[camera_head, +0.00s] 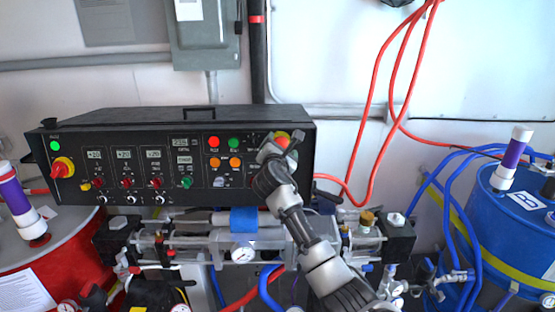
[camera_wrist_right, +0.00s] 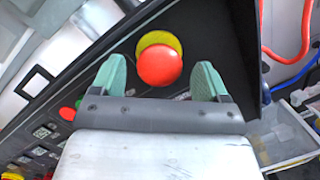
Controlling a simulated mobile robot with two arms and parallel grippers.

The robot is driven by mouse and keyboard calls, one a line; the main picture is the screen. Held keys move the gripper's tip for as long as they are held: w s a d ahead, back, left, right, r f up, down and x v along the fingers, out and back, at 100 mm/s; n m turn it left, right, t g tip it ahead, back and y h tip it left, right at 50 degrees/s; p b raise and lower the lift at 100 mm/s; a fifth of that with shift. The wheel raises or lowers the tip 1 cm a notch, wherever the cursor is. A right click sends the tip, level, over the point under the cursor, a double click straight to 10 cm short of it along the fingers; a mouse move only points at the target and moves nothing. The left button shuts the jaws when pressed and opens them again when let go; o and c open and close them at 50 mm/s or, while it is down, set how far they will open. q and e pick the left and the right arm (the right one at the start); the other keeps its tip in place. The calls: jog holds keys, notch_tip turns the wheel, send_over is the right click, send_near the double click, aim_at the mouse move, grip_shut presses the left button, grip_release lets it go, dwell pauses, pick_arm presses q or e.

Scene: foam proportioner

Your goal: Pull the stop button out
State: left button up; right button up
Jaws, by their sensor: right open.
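The stop button is a red mushroom knob (camera_wrist_right: 159,66) on a yellow base, at the upper right of the black control panel. In the head view the red knob (camera_head: 282,142) shows just past my right gripper (camera_head: 281,150), which hides part of it. In the right wrist view the two green fingers of my right gripper (camera_wrist_right: 164,80) are open, one on each side of the knob, with a gap to it on both sides. Whether the fingertips reach level with the knob is hard to tell. My left gripper is not in view.
The black control panel (camera_head: 225,122) carries several other buttons, displays and knobs, including a red-and-yellow rotary switch (camera_head: 63,167). Pumps and fittings sit below it. Red hoses (camera_head: 372,110) hang to the right, near a blue drum (camera_head: 508,215). A red drum (camera_head: 60,255) stands at left.

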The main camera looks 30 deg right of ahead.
jog(key=b+v, duration=0.2)
jog(key=v, duration=0.7)
jog(key=shift+s+a, duration=0.15)
